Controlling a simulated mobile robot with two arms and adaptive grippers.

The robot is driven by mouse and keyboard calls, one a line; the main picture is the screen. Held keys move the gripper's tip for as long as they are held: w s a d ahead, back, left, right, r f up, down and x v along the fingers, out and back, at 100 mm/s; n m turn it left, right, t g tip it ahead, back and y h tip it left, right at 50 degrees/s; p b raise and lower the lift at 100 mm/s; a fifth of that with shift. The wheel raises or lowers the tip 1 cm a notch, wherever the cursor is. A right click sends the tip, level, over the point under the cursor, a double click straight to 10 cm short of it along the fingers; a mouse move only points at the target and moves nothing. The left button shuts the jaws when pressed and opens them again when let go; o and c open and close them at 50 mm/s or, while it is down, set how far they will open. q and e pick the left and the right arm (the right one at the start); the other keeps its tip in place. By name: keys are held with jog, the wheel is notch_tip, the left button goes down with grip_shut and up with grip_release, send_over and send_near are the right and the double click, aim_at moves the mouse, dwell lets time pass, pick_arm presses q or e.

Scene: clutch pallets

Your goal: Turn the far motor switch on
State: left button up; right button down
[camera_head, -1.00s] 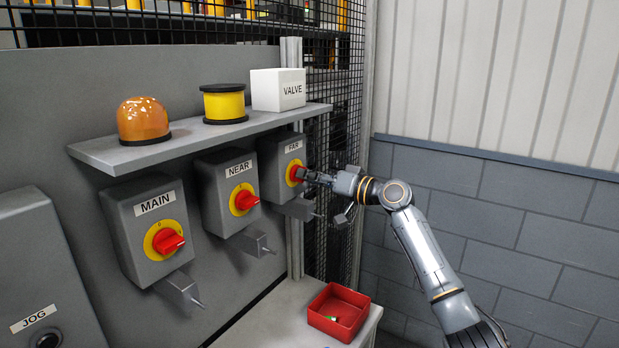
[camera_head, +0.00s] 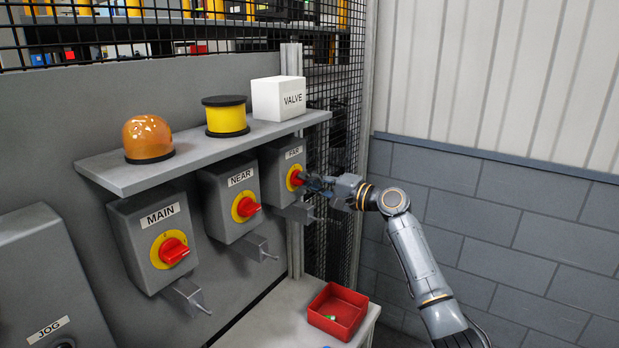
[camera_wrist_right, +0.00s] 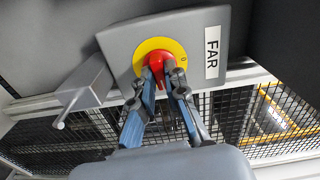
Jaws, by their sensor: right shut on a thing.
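The far motor switch is a grey box labelled FAR (camera_head: 283,165), at the right end of the row under the shelf. Its red knob (camera_head: 296,178) sits on a yellow disc. My right gripper (camera_head: 310,180) reaches it from the right. In the right wrist view the right gripper (camera_wrist_right: 167,82) is shut on the red knob (camera_wrist_right: 158,65), one finger on each side. The yellow disc (camera_wrist_right: 168,44) shows a "0" mark at its right. The knob's exact angle is partly hidden by the fingers. My left gripper is not in view.
The NEAR switch box (camera_head: 228,200) and MAIN switch box (camera_head: 153,240) stand to the left, each with a red knob and a hasp below. The shelf (camera_head: 205,152) above holds an orange lamp (camera_head: 147,137), a yellow spool (camera_head: 226,116) and a VALVE box (camera_head: 281,98). A red tray (camera_head: 338,311) sits below.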

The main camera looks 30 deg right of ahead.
jog(key=shift+m+p, duration=0.3)
jog(key=shift+m, duration=0.4)
jog(key=c, duration=1.4)
grip_release()
jog(key=shift+d, duration=0.1)
jog(key=shift+o, duration=0.2)
jog(key=shift+s, duration=0.1)
jog(key=v, duration=1.1)
jog(key=shift+s, duration=0.4)
jog(key=shift+d, duration=0.1)
